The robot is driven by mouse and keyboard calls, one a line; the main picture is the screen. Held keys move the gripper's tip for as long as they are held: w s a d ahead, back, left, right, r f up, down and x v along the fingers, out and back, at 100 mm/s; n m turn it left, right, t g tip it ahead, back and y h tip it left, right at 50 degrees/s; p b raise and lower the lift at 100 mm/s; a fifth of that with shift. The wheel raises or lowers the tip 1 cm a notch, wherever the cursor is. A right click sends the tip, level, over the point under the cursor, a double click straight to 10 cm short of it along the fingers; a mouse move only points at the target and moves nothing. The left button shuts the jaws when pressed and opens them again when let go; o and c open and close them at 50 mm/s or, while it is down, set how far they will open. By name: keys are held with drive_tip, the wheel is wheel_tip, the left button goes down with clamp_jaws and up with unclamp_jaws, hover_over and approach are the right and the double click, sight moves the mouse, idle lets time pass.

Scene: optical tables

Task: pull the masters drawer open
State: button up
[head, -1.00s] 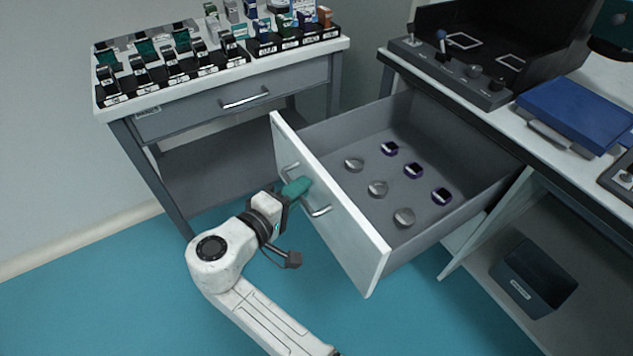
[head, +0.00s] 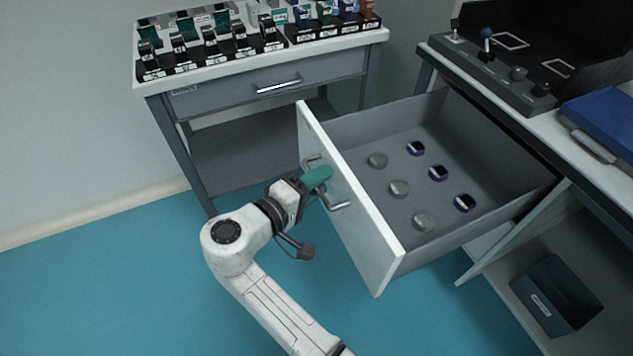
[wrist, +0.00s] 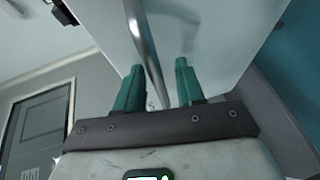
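A drawer with a white front (head: 350,215) stands pulled well out of the right-hand bench. I take it for the masters drawer, though I can read no label on it. Its bar handle (head: 338,204) is on the outer face and also crosses the wrist view (wrist: 143,45). My gripper (head: 318,177) is at this handle. A gap shows beside the bar.
A left table (head: 215,75) carries several labelled holders; its own drawer (head: 275,92) is shut. The right bench bears a black station (head: 490,70) and a blue case (head: 603,118). A dark bin (head: 555,297) sits on the shelf below. The teal floor at lower left is clear.

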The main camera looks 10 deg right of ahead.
drive_tip(key=p+v, duration=0.1)
drive_tip(key=v, duration=0.9)
drive_tip(key=shift+s+a, duration=0.25)
drive_tip(key=shift+a, duration=0.05)
